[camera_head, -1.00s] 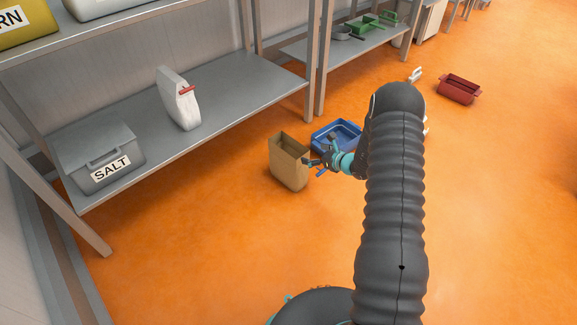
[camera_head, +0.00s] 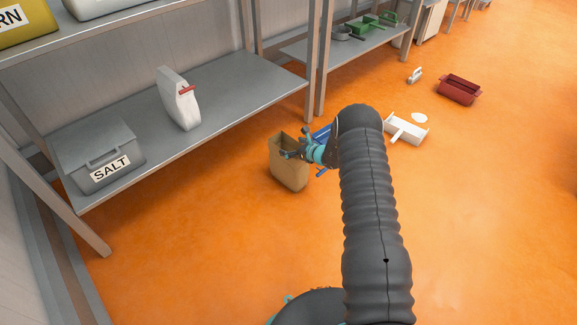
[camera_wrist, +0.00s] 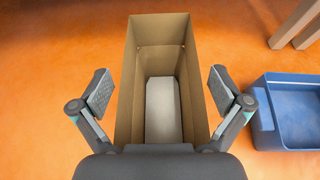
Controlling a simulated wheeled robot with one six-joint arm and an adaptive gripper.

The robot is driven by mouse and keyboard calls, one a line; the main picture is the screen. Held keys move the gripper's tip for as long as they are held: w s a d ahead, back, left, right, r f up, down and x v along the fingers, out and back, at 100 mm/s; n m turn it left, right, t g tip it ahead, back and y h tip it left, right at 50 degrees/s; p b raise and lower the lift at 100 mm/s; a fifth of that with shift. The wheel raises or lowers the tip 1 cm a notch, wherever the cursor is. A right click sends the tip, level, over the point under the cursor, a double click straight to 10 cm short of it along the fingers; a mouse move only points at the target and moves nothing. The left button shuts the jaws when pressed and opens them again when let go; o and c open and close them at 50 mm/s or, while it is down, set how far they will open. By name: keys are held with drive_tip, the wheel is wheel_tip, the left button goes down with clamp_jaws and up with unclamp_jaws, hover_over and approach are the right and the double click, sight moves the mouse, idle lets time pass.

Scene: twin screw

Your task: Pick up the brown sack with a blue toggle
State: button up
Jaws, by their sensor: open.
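A brown open-topped sack (camera_head: 289,175) stands upright on the orange floor in the head view. In the wrist view the sack (camera_wrist: 126,105) opens toward the camera, with a pale grey block (camera_wrist: 163,108) inside. A small blue piece (camera_head: 322,172) shows at its right side in the head view; I cannot tell if it is the toggle. No toggle shows in the wrist view. My gripper (camera_wrist: 160,92) is open and empty, its fingers either side of the sack's mouth in that picture. In the head view my gripper (camera_head: 296,145) overlaps the sack's top; contact is unclear.
A blue tray (camera_wrist: 263,108) lies just right of the sack. A metal shelf (camera_head: 225,95) behind bears a grey SALT box (camera_head: 98,158) and a white container with a red piece (camera_head: 178,98). A white dustpan (camera_head: 408,130) and dark red crate (camera_head: 459,88) lie farther right. The floor in front is clear.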

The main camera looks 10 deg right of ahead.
drive_tip(key=shift+w+a+f, duration=0.15)
drive_tip(key=shift+w+a, duration=0.05)
drive_tip(key=shift+w, duration=0.1)
drive_tip(key=c, duration=1.1)
drive_tip(key=shift+c, duration=0.2)
drive_tip(key=shift+r, duration=0.2)
